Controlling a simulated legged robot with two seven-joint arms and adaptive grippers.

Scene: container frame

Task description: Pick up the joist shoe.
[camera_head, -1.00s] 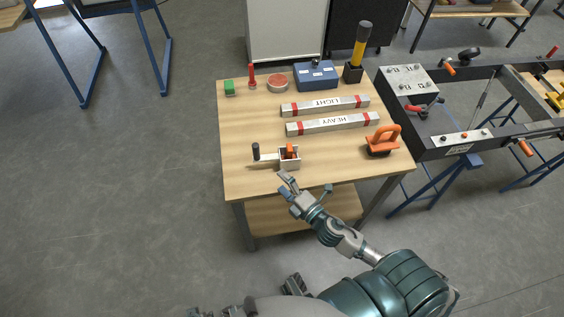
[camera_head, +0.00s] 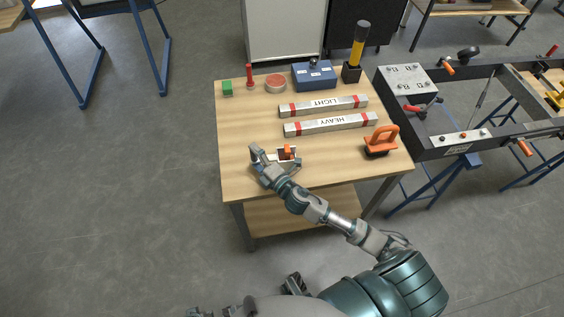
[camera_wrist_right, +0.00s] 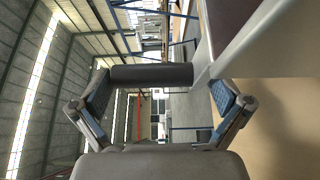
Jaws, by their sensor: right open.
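The joist shoe (camera_head: 287,154) sits at the near edge of the wooden table, a pale metal body with an orange part on top. Its black handle, at its left end, is hidden by my right gripper (camera_head: 261,163) in the head view. In the right wrist view the dark round handle (camera_wrist_right: 150,76) lies crosswise at the fingertips of my right gripper (camera_wrist_right: 162,92), joined to the grey metal body (camera_wrist_right: 262,42) at right. The fingers are spread and open; I cannot tell whether they touch the handle.
On the table (camera_head: 240,130) stand two bars marked LIGHT (camera_head: 323,106) and HEAVY (camera_head: 330,124), an orange-handled tool (camera_head: 381,140), a blue box (camera_head: 314,76) and a yellow-and-black tool (camera_head: 357,50). A dark frame (camera_head: 440,150) stands at right.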

